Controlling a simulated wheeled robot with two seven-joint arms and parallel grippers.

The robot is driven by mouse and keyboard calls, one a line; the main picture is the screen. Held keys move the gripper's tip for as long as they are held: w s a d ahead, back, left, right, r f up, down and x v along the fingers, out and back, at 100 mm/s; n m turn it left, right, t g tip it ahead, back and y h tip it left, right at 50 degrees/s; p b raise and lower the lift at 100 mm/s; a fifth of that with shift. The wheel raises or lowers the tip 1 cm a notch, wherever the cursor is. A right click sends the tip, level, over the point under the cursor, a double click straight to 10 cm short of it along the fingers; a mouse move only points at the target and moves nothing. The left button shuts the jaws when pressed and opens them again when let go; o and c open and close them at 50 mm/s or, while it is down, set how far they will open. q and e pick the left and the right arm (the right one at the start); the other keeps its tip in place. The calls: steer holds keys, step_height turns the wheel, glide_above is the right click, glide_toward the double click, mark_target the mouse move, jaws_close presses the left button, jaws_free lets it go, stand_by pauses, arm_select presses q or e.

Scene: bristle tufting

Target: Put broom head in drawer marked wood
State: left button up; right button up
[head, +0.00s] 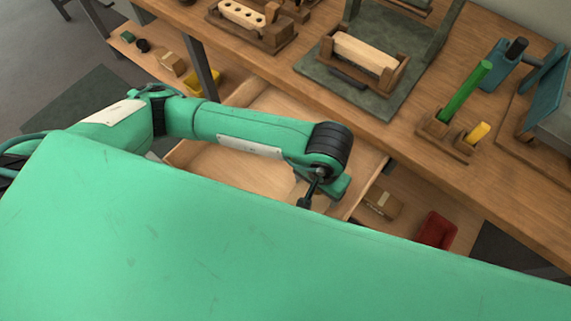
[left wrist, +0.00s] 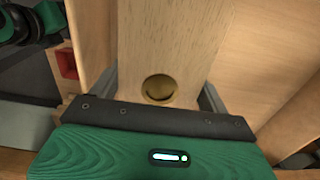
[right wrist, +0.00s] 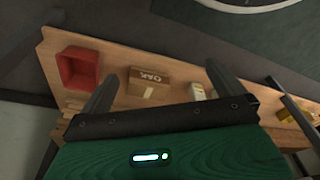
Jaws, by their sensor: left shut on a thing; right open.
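My left gripper (left wrist: 160,90) is shut on a pale wooden block, the broom head (left wrist: 170,45), which has one round hole near the gripper. In the head view my left gripper (head: 318,190) is over the right part of an open wooden drawer (head: 225,165), and little of the block shows. In the left wrist view drawer walls (left wrist: 265,85) stand on both sides of the block. Whether the block touches the drawer floor cannot be told. No drawer marking is readable. My right gripper (right wrist: 163,85) is open and empty; it is hidden in the head view.
The workbench (head: 285,75) above the drawer holds a pale block in a clamp (head: 365,52), a holed block (head: 241,14) and green and yellow rods (head: 466,90). A lower shelf holds a red bin (head: 436,230) and a box marked OAK (right wrist: 148,82).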

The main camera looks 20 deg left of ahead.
arm_select(q)
steer(key=shift+w+f, duration=0.1)
steer(key=w+a+p, duration=0.1)
steer(key=w+a, duration=0.3)
steer(key=w+a+p, duration=0.1)
steer(key=w+a, duration=0.3)
steer(key=w+a+p, duration=0.1)
steer(key=w+a, duration=0.3)
steer(key=shift+w+a+f, duration=0.15)
steer(key=shift+w+f, duration=0.05)
steer(key=shift+f, duration=1.55)
arm_select(e)
step_height(320, 180, down, 9)
steer(key=s+d, duration=0.1)
steer(key=s, duration=0.1)
steer(key=shift+s, duration=0.3)
arm_select(q)
steer(key=shift+f, duration=0.15)
arm_select(e)
steer(key=shift+w+r, duration=0.1)
steer(key=shift+r, duration=0.1)
arm_select(q)
steer(key=o, duration=1.2)
steer(key=shift+o, duration=0.2)
arm_select(e)
steer(key=shift+r, duration=0.1)
